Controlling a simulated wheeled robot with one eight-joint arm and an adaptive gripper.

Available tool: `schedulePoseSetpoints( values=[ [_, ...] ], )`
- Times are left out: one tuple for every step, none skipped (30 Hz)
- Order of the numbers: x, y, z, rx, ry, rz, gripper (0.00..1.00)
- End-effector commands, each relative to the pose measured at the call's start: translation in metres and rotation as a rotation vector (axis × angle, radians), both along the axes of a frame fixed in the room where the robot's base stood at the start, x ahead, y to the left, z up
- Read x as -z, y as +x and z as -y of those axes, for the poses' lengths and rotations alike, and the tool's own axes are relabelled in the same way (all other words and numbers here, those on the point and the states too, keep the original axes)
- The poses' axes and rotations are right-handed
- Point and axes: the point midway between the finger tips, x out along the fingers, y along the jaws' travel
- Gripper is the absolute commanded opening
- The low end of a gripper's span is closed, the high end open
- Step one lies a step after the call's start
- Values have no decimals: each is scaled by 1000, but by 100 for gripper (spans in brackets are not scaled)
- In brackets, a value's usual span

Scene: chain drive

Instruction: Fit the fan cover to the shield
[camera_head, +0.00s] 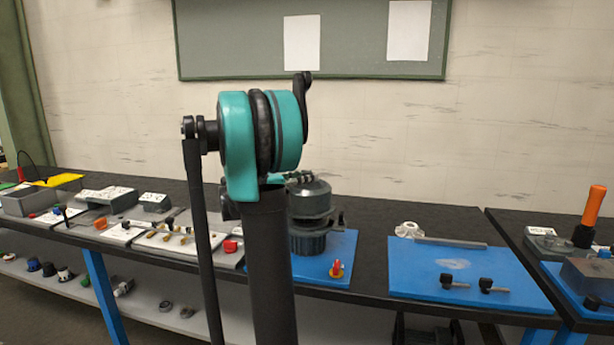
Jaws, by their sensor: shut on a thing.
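A dark grey, round-topped cover, which looks like the fan cover (309,196), stands upright over a ribbed dark cylinder (307,240) on a blue mat. I take the shield to be part of this ribbed body, but cannot tell it apart. My gripper (314,213) is mostly hidden behind my teal and black arm. Dark parts of it show beside the cover, and it is shut on the cover. Cover and ribbed body overlap in the picture; whether they touch or are seated is unclear.
A red and yellow piece (337,269) stands on the blue mat (312,272). To the right, another blue mat (440,258) holds a grey bar (452,242) and black-headed bolts (487,286). Trays with small parts (165,235) line the left. An orange-handled tool (591,215) stands far right.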

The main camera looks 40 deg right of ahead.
Motion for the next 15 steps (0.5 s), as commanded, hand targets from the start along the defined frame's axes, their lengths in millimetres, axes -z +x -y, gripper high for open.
schedulePoseSetpoints(
  values=[
    [1, 0, 0, 0, -1, 0, 0],
    [2, 0, 0, 0, -1, 0, 0],
    [2, 0, 0, 0, -1, 0, 0],
    [3, 0, 0, 0, -1, 0, 0],
    [4, 0, 0, 0, -1, 0, 0],
    [4, 0, 0, 0, -1, 0, 0],
    [5, 0, 0, 0, -1, 0, 0],
    [6, 0, 0, 0, -1, 0, 0],
    [6, 0, 0, 0, -1, 0, 0],
    [7, 0, 0, 0, -1, 0, 0],
    [8, 0, 0, 0, -1, 0, 0],
    [9, 0, 0, 0, -1, 0, 0],
    [9, 0, 0, 0, -1, 0, 0],
    [10, 0, 0, 0, -1, 0, 0],
    [11, 0, 0, 0, -1, 0, 0]
  ],
)
